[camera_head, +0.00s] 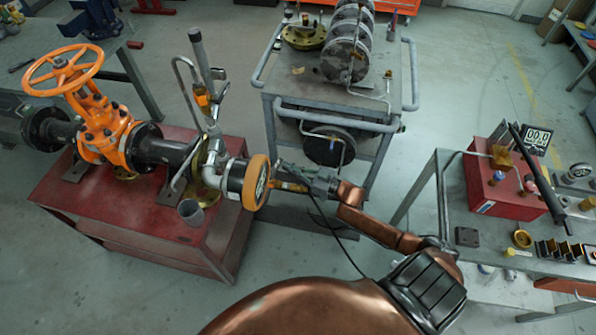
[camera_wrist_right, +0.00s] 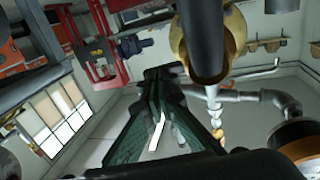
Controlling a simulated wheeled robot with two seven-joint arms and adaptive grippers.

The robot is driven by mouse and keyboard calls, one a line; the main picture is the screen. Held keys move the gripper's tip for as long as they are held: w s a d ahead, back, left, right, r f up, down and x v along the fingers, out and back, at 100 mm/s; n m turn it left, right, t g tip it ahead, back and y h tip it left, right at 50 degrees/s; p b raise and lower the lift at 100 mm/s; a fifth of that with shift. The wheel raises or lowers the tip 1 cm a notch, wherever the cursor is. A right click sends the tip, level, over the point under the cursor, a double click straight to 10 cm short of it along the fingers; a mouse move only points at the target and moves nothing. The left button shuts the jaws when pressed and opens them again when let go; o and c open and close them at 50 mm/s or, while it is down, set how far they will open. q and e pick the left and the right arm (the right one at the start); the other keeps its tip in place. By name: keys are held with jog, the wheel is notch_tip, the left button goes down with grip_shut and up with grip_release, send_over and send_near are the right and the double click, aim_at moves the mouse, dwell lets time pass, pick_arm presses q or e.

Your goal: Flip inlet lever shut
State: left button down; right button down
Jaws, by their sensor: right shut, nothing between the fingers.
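The orange gate valve (camera_head: 108,135) with its spoked handwheel (camera_head: 62,70) sits in a dark flanged pipe run on the red stand. A gauge with an orange rim (camera_head: 257,183) faces right at the run's right end. My right gripper (camera_head: 282,171) is just right of the gauge, shut and empty; its dark fingers also show in the right wrist view (camera_wrist_right: 160,78). A short yellow-orange bar (camera_head: 290,186) shows beside the fingers; I cannot tell whether it is the inlet lever or whether they touch. My left gripper is out of view.
The red stand (camera_head: 100,205) carries the pipework, with a tall grey tube (camera_head: 200,60) rising from it. A grey cart (camera_head: 285,98) with dark discs stands behind my right gripper. A bench with a red box (camera_head: 500,190) is at right. Floor shows between them.

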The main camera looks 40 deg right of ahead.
jog(key=shift+w+a, duration=0.15)
jog(key=shift+w, duration=0.05)
jog(key=shift+w, duration=1.1)
jog(key=s+d+p, duration=0.1)
jog(key=s+d, duration=0.8)
jog(key=s, duration=0.1)
jog(key=shift+s, duration=0.4)
